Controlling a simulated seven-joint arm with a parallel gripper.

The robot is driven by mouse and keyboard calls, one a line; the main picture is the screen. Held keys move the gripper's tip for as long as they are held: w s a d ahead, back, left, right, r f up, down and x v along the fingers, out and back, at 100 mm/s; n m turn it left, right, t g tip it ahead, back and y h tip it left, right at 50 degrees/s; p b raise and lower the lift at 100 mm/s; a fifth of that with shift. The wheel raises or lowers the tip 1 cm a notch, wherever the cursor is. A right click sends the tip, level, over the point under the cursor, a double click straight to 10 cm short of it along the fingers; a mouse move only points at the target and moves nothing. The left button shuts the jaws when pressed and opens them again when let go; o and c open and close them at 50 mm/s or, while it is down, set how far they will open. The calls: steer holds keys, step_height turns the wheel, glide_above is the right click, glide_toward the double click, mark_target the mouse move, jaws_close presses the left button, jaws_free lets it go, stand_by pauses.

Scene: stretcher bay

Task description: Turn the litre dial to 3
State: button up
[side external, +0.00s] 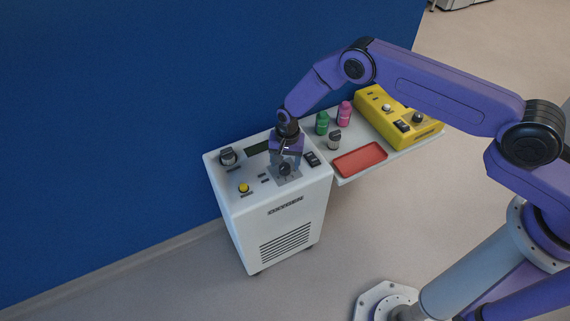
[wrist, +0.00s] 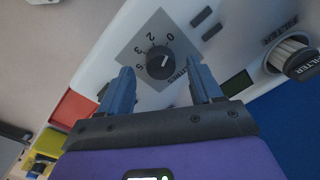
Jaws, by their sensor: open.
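The litre dial (wrist: 160,62) is a round black knob on a grey square plate, with the numerals 0, 2, 3 and 5 around it. Its small pale mark seems to lie toward the 0 side; its exact setting is hard to read. The dial also shows in the side view (side external: 285,169), on top of the white machine (side external: 275,221). My gripper (wrist: 161,82) is open and empty, its two fingers apart on either side of the dial's near side in the wrist view. In the side view my gripper (side external: 286,159) is close over the dial. Contact cannot be told.
The white machine's top also carries a filter knob (side external: 228,156), a yellow button (side external: 244,187), a dark display (side external: 257,147) and a black switch (side external: 311,159). A side shelf holds a red tray (side external: 360,159), green and pink bottles and a yellow device (side external: 398,117).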

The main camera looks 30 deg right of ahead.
mark_target(284, 167)
steer(key=shift+f, duration=1.05)
steer(key=c, duration=1.1)
steer(key=shift+o, duration=0.2)
